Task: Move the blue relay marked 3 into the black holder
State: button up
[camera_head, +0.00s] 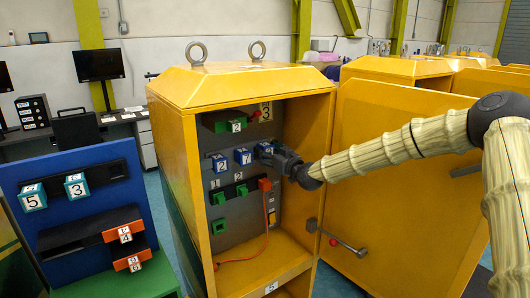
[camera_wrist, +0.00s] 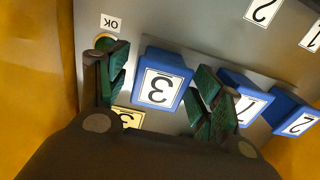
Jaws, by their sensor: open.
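The blue relay marked 3 (camera_wrist: 161,78) shows in the wrist view with its label inverted. My gripper (camera_wrist: 160,72) is open, with one green-padded finger on each side of it. I cannot tell whether the pads touch it. In the head view my gripper (camera_head: 279,158) is at the right end of the blue relay row and largely hides this relay. A black holder strip (camera_head: 230,191) is on the cabinet panel below that row. Another black holder (camera_head: 100,180), on the blue panel at left, carries teal relays marked 5 and 3.
A red plug (camera_head: 264,184) with an orange cable is below my gripper. The yellow cabinet wall (camera_head: 313,130) and open door (camera_head: 400,200) stand close on the right.

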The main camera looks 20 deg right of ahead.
jog(key=c, duration=1.1)
jog(key=shift+s+d, duration=0.2)
jog(key=shift+s, duration=0.25)
jog(key=shift+v, duration=2.4)
